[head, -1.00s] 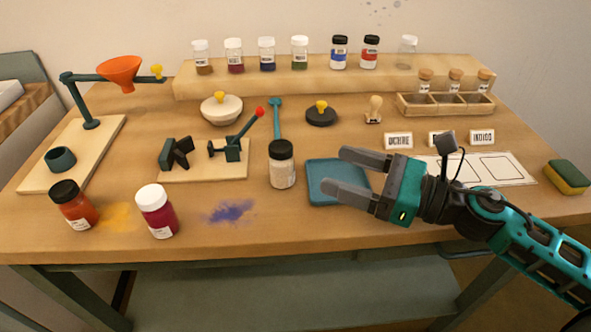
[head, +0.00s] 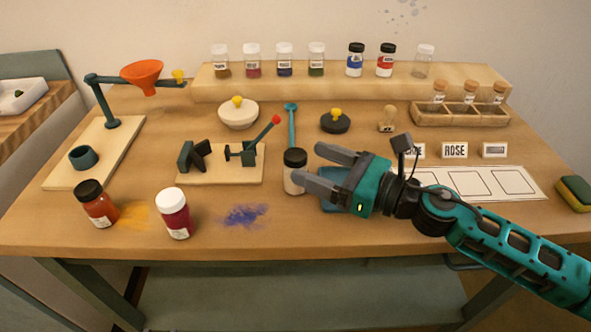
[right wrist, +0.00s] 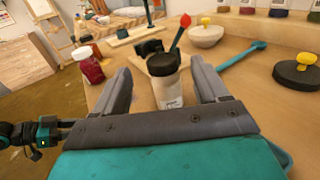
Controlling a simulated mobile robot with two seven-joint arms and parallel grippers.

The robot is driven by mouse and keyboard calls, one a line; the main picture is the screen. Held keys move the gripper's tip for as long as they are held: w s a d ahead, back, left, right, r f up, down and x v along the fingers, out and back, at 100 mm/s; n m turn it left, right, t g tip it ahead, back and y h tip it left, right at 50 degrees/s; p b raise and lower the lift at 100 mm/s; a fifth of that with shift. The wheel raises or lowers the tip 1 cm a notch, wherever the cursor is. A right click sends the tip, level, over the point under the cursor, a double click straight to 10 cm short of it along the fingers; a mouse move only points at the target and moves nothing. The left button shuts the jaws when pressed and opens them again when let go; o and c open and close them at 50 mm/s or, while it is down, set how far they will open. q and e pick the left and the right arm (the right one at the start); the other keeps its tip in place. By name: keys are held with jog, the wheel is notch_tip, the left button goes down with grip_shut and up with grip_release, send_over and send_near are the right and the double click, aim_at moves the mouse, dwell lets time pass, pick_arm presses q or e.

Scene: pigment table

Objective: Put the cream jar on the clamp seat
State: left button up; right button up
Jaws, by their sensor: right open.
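The cream jar (head: 294,180) has a black lid and pale contents and stands upright on the table. In the right wrist view the cream jar (right wrist: 166,84) stands between the open fingers. My right gripper (head: 312,166) is open, its fingers reaching left toward the jar; the near finger overlaps the jar's right side in the head view. Whether a finger touches it, I cannot tell. The clamp (head: 248,154), with a dark green body and red-knobbed lever, stands on a pale board (head: 222,178) left of the jar. Black V-shaped jaws (head: 194,155) sit at that board's left.
An orange jar (head: 97,207) and a magenta jar (head: 174,216) stand at the front left. A blue tray (head: 335,203) lies partly under my right gripper. A teal spoon-like tool (head: 291,125) and a white bowl (head: 238,116) are behind. The table front right of the purple stain is clear.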

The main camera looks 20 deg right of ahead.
jog(key=shift+w+a+r, duration=0.2)
jog(key=shift+w, duration=0.1)
jog(key=p+x, duration=0.1)
jog(key=x, duration=0.2)
jog(key=shift+w+p, duration=0.1)
jog(key=shift+p, duration=0.2)
jog(key=shift+w+a+f, duration=0.1)
jog(key=shift+w+a, duration=0.3)
jog(key=shift+w, duration=0.05)
pick_arm(q)
jog(key=shift+s+a+r+y, duration=0.3)
jog(key=shift+s+a+r, duration=0.05)
jog(key=shift+a, duration=0.1)
pick_arm(e)
jog(key=c, duration=1.3)
jog(key=shift+o, duration=0.2)
jog(key=shift+r+p, duration=0.45)
jog(key=shift+r, duration=0.25)
notch_tip(320, 180, up, 11)
jog(key=p, duration=0.6)
pick_arm(q)
jog(key=shift+r+b, duration=0.4)
jog(key=shift+r, duration=2.55)
pick_arm(e)
notch_tip(320, 180, up, 8)
send_over(295, 154)
jog(key=shift+f, duration=0.15)
